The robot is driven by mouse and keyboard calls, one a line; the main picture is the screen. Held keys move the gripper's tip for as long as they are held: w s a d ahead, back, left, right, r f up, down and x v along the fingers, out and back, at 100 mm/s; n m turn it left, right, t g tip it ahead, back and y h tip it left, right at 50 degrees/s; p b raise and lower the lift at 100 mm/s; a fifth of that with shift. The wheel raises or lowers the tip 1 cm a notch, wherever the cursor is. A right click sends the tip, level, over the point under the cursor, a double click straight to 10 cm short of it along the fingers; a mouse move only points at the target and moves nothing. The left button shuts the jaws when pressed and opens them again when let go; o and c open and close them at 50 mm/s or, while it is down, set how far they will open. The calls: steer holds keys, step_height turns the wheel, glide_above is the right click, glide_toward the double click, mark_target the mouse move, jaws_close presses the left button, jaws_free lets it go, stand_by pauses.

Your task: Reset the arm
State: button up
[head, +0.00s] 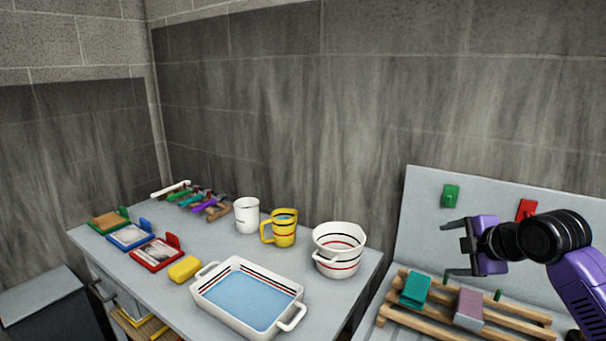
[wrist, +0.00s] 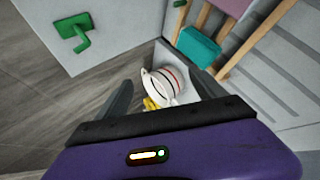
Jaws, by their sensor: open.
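My gripper (head: 454,248) is in the right of the head view, at the end of my purple and black arm. It is raised in front of the pale back panel, above the wooden rack. The two fingers stand apart with nothing between them. In the wrist view the dark fingers of my gripper (wrist: 160,88) spread to either side above its purple body. The white striped bowl (wrist: 167,86) shows far beyond them.
The wooden rack (head: 400,318) holds a teal block (head: 415,289) and a mauve block (head: 468,309). The grey table (head: 215,247) at left carries a white basin (head: 282,326), a yellow mug (head: 285,232), a white cup (head: 247,215) and a bowl (head: 339,248).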

steer(key=s+a+r+m+t+y, duration=0.1)
steer(key=a+m+t+y, duration=0.1)
steer(key=a+m+t, duration=0.45)
steer(key=s+a+f+m+t+h, duration=0.1)
steer(key=s+a+m+t+h, duration=0.1)
steer(key=s+a+m, duration=0.5)
steer(key=s+f+m+g, duration=0.1)
steer(key=s+f, duration=0.3)
steer(key=s, duration=1.1)
steer(key=s+a+f+m+g+h, duration=0.1)
steer(key=s+f, duration=0.3)
steer(key=s, duration=1.2)
steer(key=s+a+f+m+g, duration=0.1)
steer(key=s+f+m, duration=0.2)
steer(key=s, duration=1.3)
steer(key=shift+a+f+g+h, duration=0.25)
steer(key=shift+f+g+h, duration=0.1)
steer(key=shift+f, duration=0.5)
steer(key=shift+s+d, duration=0.1)
